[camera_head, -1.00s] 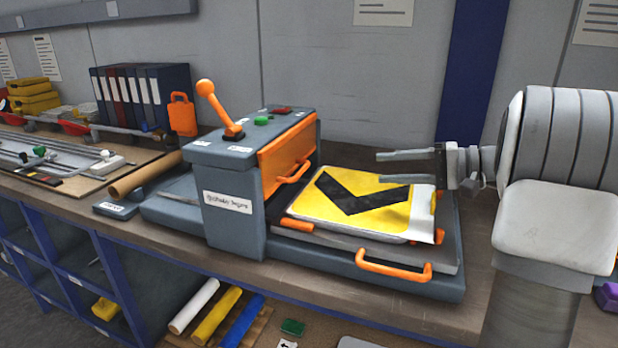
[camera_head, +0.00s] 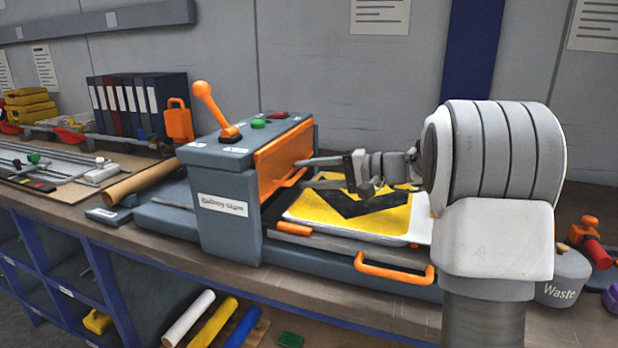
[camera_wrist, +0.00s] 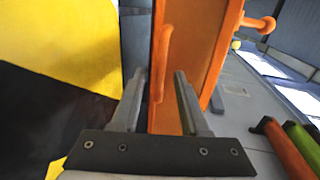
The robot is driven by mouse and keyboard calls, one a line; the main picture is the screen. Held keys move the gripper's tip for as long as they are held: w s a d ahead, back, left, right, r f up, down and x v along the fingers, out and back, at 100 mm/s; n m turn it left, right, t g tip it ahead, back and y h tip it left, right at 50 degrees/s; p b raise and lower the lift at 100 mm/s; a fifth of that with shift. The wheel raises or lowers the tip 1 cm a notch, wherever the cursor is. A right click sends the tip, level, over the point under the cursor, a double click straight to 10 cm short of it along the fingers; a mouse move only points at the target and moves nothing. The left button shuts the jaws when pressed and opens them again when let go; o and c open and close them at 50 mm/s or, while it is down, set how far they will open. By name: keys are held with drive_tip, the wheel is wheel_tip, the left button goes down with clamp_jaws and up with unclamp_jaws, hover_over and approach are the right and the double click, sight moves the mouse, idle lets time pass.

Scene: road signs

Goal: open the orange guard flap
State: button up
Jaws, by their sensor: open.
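The orange guard flap (camera_head: 284,158) hangs on the right side of the grey press (camera_head: 230,200), and it looks closed. Its orange handle (camera_wrist: 163,62) sticks out low on the flap. My gripper (camera_head: 302,172) is open, above the yellow and black sign, with its fingers pointing left at the flap. In the wrist view my gripper (camera_wrist: 160,82) has a finger on either side of the handle's lower end. I cannot tell whether either finger touches the handle or flap.
The yellow and black sign (camera_head: 378,215) lies on the press's tray, which has an orange front handle (camera_head: 392,272). An orange lever (camera_head: 215,108) stands on top of the press. A waste bin (camera_head: 562,280) stands at right.

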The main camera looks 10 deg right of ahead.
drive_tip(key=shift+w+a, duration=0.1)
drive_tip(key=shift+a, duration=0.05)
drive_tip(key=shift+c, duration=0.3)
clamp_jaws()
idle(1.1)
